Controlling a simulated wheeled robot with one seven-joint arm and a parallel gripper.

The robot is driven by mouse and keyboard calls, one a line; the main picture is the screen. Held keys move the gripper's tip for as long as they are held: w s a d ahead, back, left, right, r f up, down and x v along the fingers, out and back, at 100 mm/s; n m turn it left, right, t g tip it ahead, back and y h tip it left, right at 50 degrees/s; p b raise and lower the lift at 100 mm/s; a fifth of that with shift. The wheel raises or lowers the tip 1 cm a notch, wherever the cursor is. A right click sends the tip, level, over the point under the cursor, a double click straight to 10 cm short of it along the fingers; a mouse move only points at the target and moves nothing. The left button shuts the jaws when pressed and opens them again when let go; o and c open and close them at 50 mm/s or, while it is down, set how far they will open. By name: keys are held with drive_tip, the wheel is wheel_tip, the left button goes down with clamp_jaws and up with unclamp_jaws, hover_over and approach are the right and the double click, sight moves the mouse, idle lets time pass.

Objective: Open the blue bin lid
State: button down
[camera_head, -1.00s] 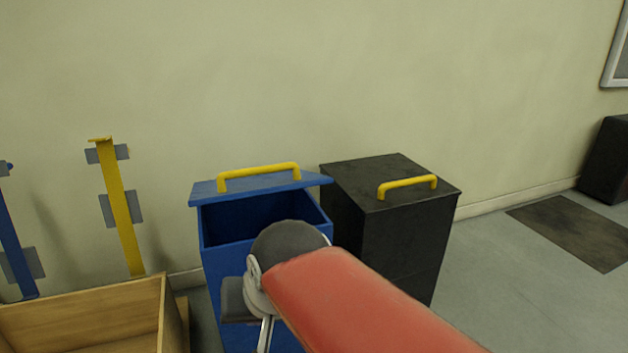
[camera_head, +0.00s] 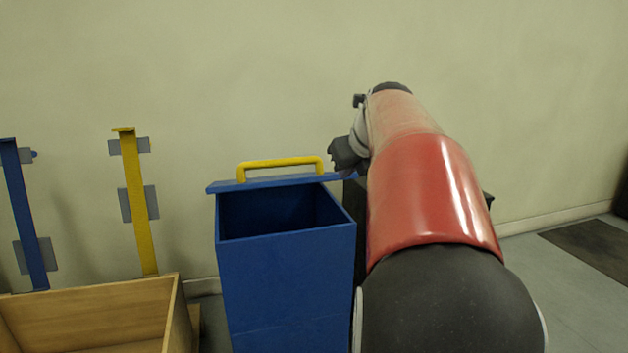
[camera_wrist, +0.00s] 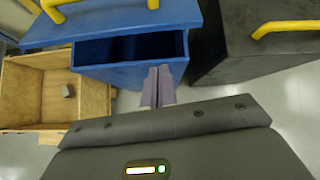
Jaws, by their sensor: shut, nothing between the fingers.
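The blue bin (camera_head: 285,275) stands against the wall with its top open and its dark inside showing. Its blue lid (camera_head: 225,187) lies back behind the opening, seen nearly edge-on, with a yellow handle (camera_head: 280,163) on top. In the wrist view the lid (camera_wrist: 110,26) is beyond the open mouth of the blue bin (camera_wrist: 120,76). My gripper (camera_wrist: 159,71) is shut and empty, its fingertips at the near right rim of the bin in that view. I cannot tell whether they touch it. The lid is clear of my fingers.
A black bin (camera_wrist: 225,45) with a yellow handle (camera_wrist: 285,28) stands right of the blue bin, mostly hidden by my arm in the head view. An open wooden crate (camera_head: 90,310) is at left. Yellow (camera_head: 138,205) and blue (camera_head: 22,215) bars stand at the wall.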

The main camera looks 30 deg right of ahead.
sight(336, 176)
drive_tip(key=shift+m, duration=0.8)
drive_tip(key=w+d+f, duration=0.1)
drive_tip(key=w, duration=0.1)
drive_tip(key=w+d+f+b, duration=0.1)
drive_tip(key=w, duration=0.2)
drive_tip(key=w+d+f+b, duration=0.1)
drive_tip(key=w+d+f, duration=0.1)
drive_tip(key=w, duration=0.1)
drive_tip(key=shift+w+f, duration=0.1)
drive_tip(key=shift+w, duration=0.1)
drive_tip(key=shift+w+r, duration=0.25)
drive_tip(key=shift+r, duration=0.3)
